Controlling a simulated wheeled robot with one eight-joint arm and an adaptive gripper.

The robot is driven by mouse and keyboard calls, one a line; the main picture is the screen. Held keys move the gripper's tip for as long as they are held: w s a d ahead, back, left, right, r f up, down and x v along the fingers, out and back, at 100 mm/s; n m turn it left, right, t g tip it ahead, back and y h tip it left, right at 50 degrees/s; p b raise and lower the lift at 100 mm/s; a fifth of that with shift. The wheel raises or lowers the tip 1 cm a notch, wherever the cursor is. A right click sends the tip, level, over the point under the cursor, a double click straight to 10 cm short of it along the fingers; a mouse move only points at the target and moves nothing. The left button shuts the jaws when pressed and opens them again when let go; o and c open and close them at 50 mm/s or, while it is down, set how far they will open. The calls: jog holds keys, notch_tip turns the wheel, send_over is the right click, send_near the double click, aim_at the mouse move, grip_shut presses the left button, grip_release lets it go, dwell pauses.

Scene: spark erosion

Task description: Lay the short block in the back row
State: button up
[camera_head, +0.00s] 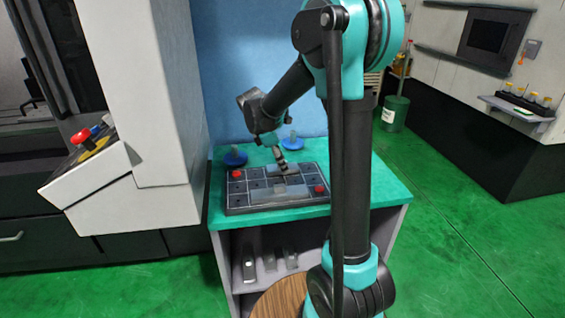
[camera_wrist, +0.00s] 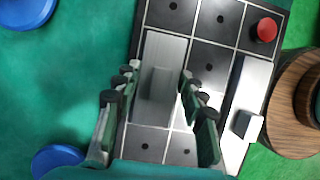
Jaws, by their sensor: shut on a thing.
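The short block (camera_wrist: 165,50), a grey metal plate with a raised middle, lies along the back row of the dark gridded tray (camera_wrist: 215,22), which is the left column in the wrist view. My gripper (camera_wrist: 157,78) is over it, one finger on each side, shut on it. In the head view my gripper (camera_head: 283,167) points down at the tray's back part and partly covers the block. Whether the block fully touches the tray is hard to tell. A longer block (camera_wrist: 250,88) with a pale knob lies in the front row.
Red knobs (camera_head: 237,174) (camera_head: 319,189) sit at two tray corners. A round wooden top (camera_head: 270,300) is in front. Free bench lies right of the tray.

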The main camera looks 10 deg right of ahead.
jog(key=o, duration=1.5)
notch_tip(320, 180, up, 11)
jog(key=shift+r, duration=0.1)
